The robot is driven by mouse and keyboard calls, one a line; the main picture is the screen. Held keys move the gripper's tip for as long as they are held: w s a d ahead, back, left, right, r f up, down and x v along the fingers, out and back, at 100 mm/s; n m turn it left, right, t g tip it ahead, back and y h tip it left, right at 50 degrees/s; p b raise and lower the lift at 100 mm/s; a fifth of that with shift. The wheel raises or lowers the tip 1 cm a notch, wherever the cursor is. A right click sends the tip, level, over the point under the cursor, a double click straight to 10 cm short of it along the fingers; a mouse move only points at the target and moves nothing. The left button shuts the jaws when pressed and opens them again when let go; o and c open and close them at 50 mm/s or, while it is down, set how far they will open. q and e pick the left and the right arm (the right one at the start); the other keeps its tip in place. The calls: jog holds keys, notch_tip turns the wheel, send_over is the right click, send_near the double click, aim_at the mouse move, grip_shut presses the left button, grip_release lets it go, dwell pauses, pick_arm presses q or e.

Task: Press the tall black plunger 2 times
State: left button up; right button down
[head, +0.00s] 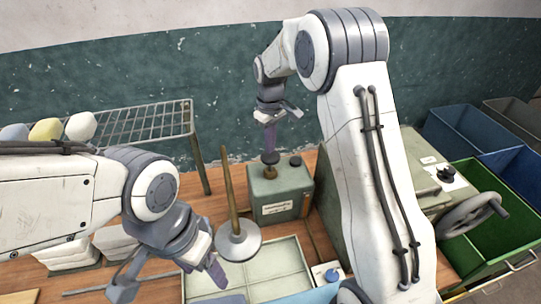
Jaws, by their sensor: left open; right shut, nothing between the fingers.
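A green box (268,190) with a pale label on its front stands on the wooden bench near the middle. On its top are two dark knobs: a taller black plunger (270,158) on a brownish stem at the left, and a shorter dark knob (295,161) at the right. My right gripper (270,147) is shut and points down right above the taller plunger. Its tips seem to be at or just above the knob; I cannot tell whether they touch. My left gripper (207,268) is open and empty at the lower left, well apart from the box.
A wooden rod on a round metal base (240,242) stands between my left gripper and the box. A pale divided tray (285,250) and a blue button on a white plate (333,275) lie in front. A wire rack (145,120) is left; a hand crank (470,215) and bins (490,165) are right.

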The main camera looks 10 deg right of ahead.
aim_at(271, 156)
jog(key=shift+f+b, duration=1.2)
jog(key=shift+f, duration=0.95)
jog(key=shift+r+p, duration=1.8)
jog(key=shift+r, duration=0.3)
jog(key=shift+r, duration=0.1)
notch_tip(271, 156, up, 5)
jog(key=p, duration=0.4)
